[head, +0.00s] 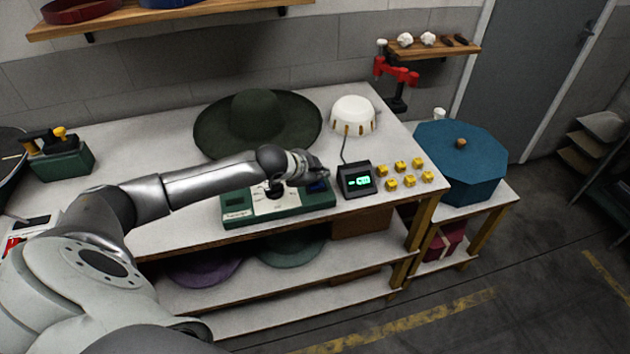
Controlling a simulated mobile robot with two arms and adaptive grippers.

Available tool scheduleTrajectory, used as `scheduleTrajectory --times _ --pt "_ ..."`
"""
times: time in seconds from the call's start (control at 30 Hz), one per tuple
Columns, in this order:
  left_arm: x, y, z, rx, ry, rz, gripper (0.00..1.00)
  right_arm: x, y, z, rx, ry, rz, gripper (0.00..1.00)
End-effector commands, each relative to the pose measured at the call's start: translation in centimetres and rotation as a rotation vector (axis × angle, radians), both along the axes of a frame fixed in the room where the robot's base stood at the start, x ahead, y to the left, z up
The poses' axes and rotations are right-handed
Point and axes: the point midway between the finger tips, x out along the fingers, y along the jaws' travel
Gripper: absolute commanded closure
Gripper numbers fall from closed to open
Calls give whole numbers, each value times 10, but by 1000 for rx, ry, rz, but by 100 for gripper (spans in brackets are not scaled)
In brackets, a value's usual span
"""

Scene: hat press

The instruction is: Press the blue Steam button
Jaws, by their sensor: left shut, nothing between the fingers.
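A green control panel (240,212) with a pale middle section lies near the front edge of the workbench. A blue button (318,187) sits at its right end, partly hidden by my gripper. My left gripper (322,173) is shut and empty, right over or at the blue button. I cannot tell whether it touches the button or whether the button is pushed in. A dark knob (275,191) on the panel shows below my wrist. My right gripper is out of view.
A small black display (356,180) with green digits stands just right of the panel. Several yellow cubes (409,181) lie farther right. A wide dark green hat (257,120) and a white dome (352,114) stand behind. A blue octagonal box (460,160) is on a side table.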

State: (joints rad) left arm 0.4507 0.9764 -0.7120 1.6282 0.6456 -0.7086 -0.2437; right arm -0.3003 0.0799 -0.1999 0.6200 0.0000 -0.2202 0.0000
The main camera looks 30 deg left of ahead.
Motion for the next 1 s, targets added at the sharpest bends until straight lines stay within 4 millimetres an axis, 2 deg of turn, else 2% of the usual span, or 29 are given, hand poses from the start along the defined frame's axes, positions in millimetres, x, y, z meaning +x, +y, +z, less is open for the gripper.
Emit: scheduleTrajectory --times 1.0 --pt "0 0 -10 1 2 1 100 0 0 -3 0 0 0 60"
